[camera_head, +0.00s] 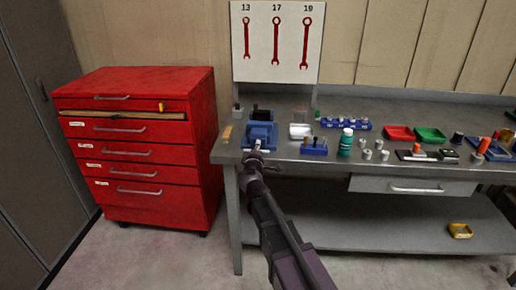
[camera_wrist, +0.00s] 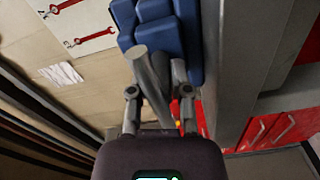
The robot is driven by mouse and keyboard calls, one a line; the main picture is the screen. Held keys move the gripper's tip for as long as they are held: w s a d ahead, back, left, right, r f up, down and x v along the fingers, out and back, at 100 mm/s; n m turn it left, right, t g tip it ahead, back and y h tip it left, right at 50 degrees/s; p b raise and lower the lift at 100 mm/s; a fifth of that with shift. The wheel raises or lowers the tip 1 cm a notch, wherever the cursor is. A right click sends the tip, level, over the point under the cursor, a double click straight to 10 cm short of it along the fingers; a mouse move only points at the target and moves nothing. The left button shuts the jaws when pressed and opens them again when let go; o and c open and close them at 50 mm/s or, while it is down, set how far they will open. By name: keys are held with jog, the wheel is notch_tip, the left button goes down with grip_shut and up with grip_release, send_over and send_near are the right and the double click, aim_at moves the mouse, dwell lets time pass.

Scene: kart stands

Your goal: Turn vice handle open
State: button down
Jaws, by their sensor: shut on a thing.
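The blue vice (camera_head: 262,132) is fixed at the left front of the grey workbench (camera_head: 345,172). It also shows at the top of the wrist view (camera_wrist: 193,45), close in front of my gripper. The vice handle (camera_wrist: 152,75) is a grey bar that runs at a slant between my fingers. My gripper (camera_wrist: 158,84) is shut on this handle, with one finger on each side. In the head view my gripper (camera_head: 253,154) is at the front of the vice, by the bench edge, and my arm hides part of the handle there.
A red drawer cabinet (camera_head: 145,155) stands left of the bench, with its top drawer partly open. To the right of the vice are a small blue holder (camera_head: 314,148), a teal bottle (camera_head: 346,142), and red (camera_head: 398,133) and green (camera_head: 431,135) trays. A wrench board (camera_head: 277,42) is behind.

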jog(key=c, duration=0.6)
grip_release()
jog(key=shift+s, duration=0.1)
jog(key=s, duration=1.1)
jog(key=shift+s+a, duration=0.25)
jog(key=shift+s, duration=0.1)
jog(key=shift+d, duration=0.1)
